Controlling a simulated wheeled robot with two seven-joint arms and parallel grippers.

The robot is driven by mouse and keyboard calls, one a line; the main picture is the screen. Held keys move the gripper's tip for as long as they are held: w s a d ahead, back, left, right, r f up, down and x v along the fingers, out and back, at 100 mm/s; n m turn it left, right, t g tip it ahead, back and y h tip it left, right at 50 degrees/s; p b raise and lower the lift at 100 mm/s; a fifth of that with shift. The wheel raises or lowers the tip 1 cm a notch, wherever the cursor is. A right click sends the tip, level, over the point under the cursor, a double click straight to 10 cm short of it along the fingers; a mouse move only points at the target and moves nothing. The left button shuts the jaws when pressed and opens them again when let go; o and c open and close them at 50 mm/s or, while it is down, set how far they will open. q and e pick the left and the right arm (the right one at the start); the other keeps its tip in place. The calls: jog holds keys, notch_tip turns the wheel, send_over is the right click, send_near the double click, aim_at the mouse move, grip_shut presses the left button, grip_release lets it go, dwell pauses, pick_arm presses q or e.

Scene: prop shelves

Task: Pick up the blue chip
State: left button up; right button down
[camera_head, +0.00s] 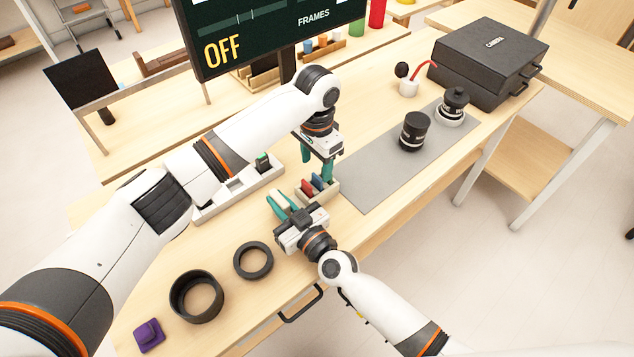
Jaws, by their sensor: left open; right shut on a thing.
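The blue chip (318,182) stands in a small beige holder (331,193) near the middle of the table, beside a red chip (307,188). My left gripper (317,166) is open and points down just above and behind the holder. One of its teal fingers comes down close to the blue chip; I cannot tell if it touches. My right gripper (282,203) lies low at the left of the holder, with its teal fingers shut on a pale thing that is mostly hidden between them.
A pale tray (238,193) with a dark green-marked item lies behind my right gripper. Black rings (253,261) (197,297) and a purple block (149,336) are at front left. A grey mat (375,172) with lenses (414,131) lies right, before a black case (489,62). A dark screen (270,35) stands behind.

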aim_at(317, 176)
pick_arm(q)
notch_tip(317, 176, down, 4)
jog(key=shift+f, duration=0.1)
jog(key=c, duration=1)
jog(key=shift+c, duration=0.2)
jog(key=shift+w, duration=0.1)
notch_tip(317, 176, up, 10)
pick_arm(e)
jog(key=c, duration=1.3)
grip_release()
jog(key=shift+s, duration=0.1)
